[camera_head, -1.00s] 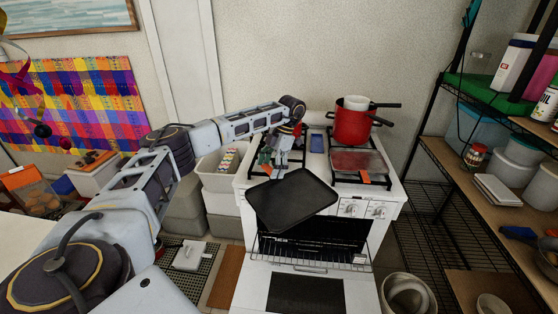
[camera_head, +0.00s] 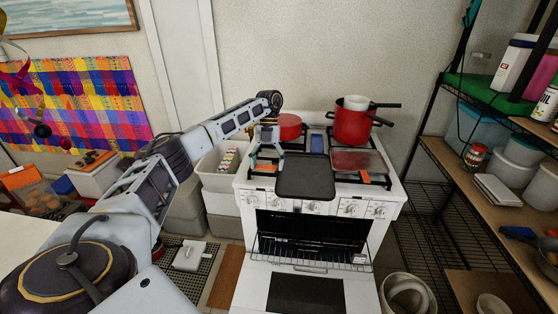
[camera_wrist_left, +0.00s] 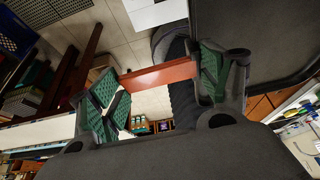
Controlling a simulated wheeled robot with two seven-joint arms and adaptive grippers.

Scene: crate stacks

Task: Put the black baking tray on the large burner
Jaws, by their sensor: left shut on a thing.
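The black baking tray (camera_head: 305,177) is at the front of the white stove (camera_head: 345,192), near the middle of its top. It looks about level, and I cannot tell whether it touches the stove. My left gripper (camera_head: 266,160) is at the tray's left side, shut on it. In the left wrist view, an orange-red strip (camera_wrist_left: 160,75) lies between the green finger pads (camera_wrist_left: 160,88), and the dark tray (camera_wrist_left: 255,45) fills the upper right. The tray and gripper cover much of the front-left hob, so I cannot pick out the large burner.
A red pot (camera_head: 352,124) stands at the back right, with a glass-covered dish (camera_head: 358,160) in front. Another red pan (camera_head: 289,127) is at the back left. The oven door (camera_head: 308,294) hangs open below. A shelf rack (camera_head: 430,145) stands right.

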